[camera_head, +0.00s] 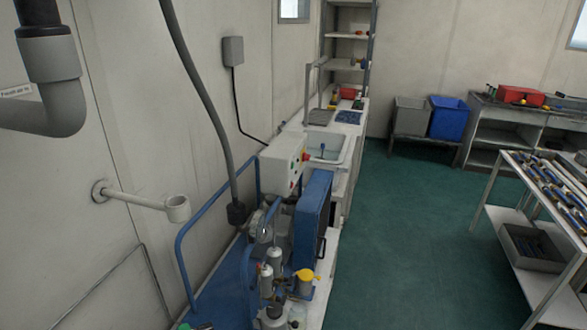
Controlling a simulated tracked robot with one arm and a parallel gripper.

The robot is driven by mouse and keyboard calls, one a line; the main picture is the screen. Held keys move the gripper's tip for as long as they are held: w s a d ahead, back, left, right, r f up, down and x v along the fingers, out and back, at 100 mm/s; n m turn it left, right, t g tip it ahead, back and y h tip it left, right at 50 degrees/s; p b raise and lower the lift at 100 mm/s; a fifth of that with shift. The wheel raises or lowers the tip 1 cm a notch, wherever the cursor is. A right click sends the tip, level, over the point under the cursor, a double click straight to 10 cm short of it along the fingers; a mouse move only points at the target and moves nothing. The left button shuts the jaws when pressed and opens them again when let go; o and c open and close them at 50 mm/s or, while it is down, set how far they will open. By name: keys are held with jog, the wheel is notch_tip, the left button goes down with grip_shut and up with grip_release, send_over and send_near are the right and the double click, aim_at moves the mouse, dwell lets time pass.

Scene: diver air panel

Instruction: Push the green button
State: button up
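A pale control box (280,158) stands on the blue compressor unit beside the left wall. Its right-hand face carries a red knob (305,157) and a few small coloured spots low down. One of these low spots may be the green button, but it is too small to tell for sure. My gripper is not in view, so its state and its distance from the box do not show.
The blue-framed compressor (312,215) has blue rails (182,262) on its left. A grey pipe (60,105) and a wall bracket (150,203) jut out at left. A sink (326,146) lies behind. Green floor (410,240) is clear up to the tool cart (520,275).

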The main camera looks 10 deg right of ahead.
grip_shut()
dwell(1.5)
